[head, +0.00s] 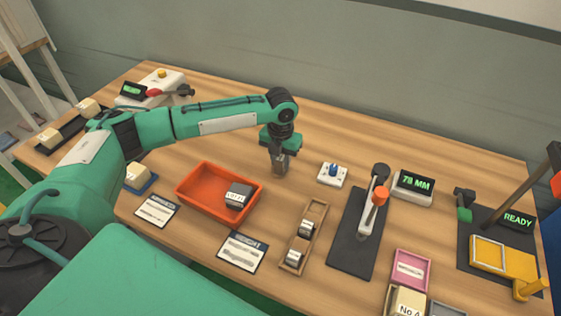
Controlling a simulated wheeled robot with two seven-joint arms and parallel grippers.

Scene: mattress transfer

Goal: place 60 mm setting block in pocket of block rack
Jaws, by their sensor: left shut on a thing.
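My left gripper (280,166) points down over the middle of the table, behind the rack and right of the orange tray. It is shut on a small grey block, taken as the setting block; the fingers mostly hide it and no size mark can be read. The block rack (284,267) is a narrow wooden holder in the front middle. Two grey metal blocks sit in it, one in the middle (307,228) and one at the near end (292,257). Its far end looks empty. My right gripper is not in view.
An orange tray (190,191) holds a dark labelled block (238,195). Right of the rack stand a lever device on a dark mat (345,254), a display reading about 78 MM (414,185) and a blue-knobbed box (332,174). Label cards (242,251) lie in front.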

